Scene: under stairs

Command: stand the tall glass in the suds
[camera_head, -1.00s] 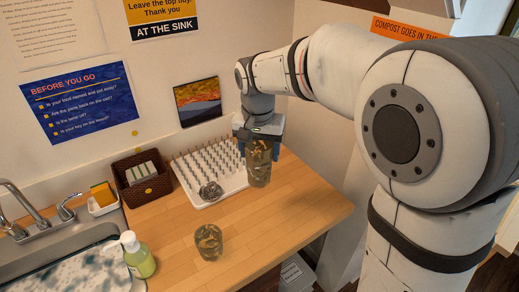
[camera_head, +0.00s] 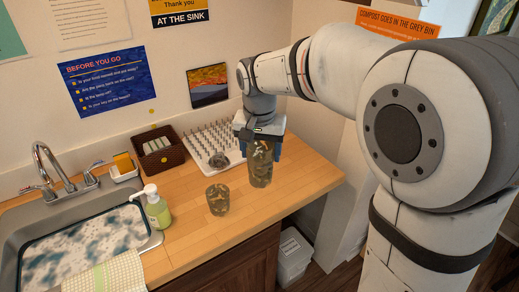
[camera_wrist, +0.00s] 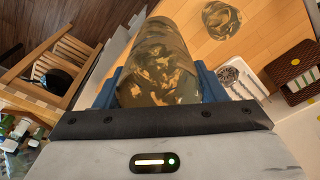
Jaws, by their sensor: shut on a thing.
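My gripper (camera_head: 261,138) is shut on the tall glass (camera_head: 261,164), which is brownish with a mottled pattern. The glass hangs upright below the gripper, over the wooden counter; whether its base touches the counter I cannot tell. In the wrist view the tall glass (camera_wrist: 158,62) fills the space between the blue fingers. The suds (camera_head: 85,245) are white foam on dark water in the sink (camera_head: 12,247) at the lower left, well away from the gripper.
A shorter mottled glass (camera_head: 218,199) and a green soap bottle (camera_head: 157,211) stand between the tall glass and sink. A faucet (camera_head: 50,165) rises behind the sink. A towel (camera_head: 108,275) hangs at its front. A pegged drying rack (camera_head: 205,145) and brown basket (camera_head: 158,149) stand behind.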

